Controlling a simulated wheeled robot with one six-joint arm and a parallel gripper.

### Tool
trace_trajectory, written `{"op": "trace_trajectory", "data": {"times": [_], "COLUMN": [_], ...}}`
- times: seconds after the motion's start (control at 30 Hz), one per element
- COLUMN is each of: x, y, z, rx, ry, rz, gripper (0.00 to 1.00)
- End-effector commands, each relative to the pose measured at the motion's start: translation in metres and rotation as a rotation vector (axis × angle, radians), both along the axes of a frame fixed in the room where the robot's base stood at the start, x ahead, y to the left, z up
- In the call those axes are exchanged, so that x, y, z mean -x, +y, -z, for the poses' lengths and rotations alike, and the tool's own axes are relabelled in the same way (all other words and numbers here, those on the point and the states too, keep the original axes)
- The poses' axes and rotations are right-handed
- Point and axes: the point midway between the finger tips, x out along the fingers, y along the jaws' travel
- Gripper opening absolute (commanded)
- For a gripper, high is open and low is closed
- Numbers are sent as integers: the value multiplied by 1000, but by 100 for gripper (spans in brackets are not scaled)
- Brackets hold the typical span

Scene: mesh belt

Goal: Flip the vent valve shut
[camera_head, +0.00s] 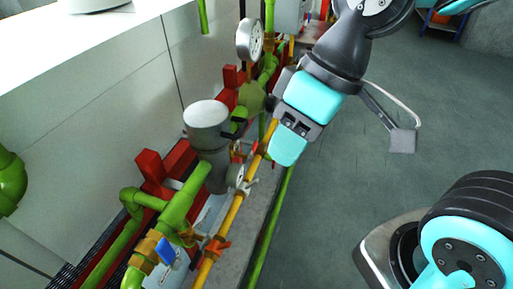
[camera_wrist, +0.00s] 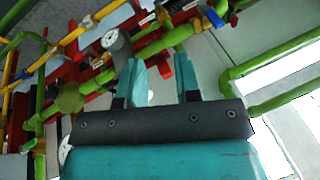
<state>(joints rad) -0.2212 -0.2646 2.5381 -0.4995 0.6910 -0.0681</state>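The frames do not make clear which handle is the vent valve. In the head view, a blue-handled valve (camera_head: 165,251) sits on the green pipe at the lower left. An orange-handled valve (camera_head: 216,246) is on the yellow pipe beside it. My gripper (camera_head: 286,148) hangs above and beside the yellow pipe, up and to the right of these handles. In the wrist view, my gripper (camera_wrist: 161,78) has its two teal fingers apart, with nothing held between them.
A grey pump (camera_head: 207,125) with red supports (camera_head: 160,168) stands left of the yellow pipe (camera_head: 231,212). A round gauge (camera_head: 249,39) rises near my gripper; a white gauge (camera_wrist: 117,43) shows in the wrist view. Open grey floor (camera_head: 330,185) lies to the right.

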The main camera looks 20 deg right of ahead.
Motion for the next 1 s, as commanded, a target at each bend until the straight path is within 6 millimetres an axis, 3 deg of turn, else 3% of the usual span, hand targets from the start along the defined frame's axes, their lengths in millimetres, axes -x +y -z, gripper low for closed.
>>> {"op": "trace_trajectory", "data": {"times": [0.03, 0.1, 0.13, 0.3, 0.5, 0.7, 1.0], "x": [-16, -44, -58, -137, -201, -224, -225], "y": [-2, -5, -8, -39, -89, -113, -114], "z": [15, 31, 39, 86, 130, 145, 144], "rx": [-19, -56, -72, -150, -169, -160, -158], "ry": [-16, -65, -92, -277, -479, -569, -577], "rz": [-5, -26, -36, -79, -96, -102, -104], "gripper": [19, 3, 0, 0, 0, 0, 0]}}
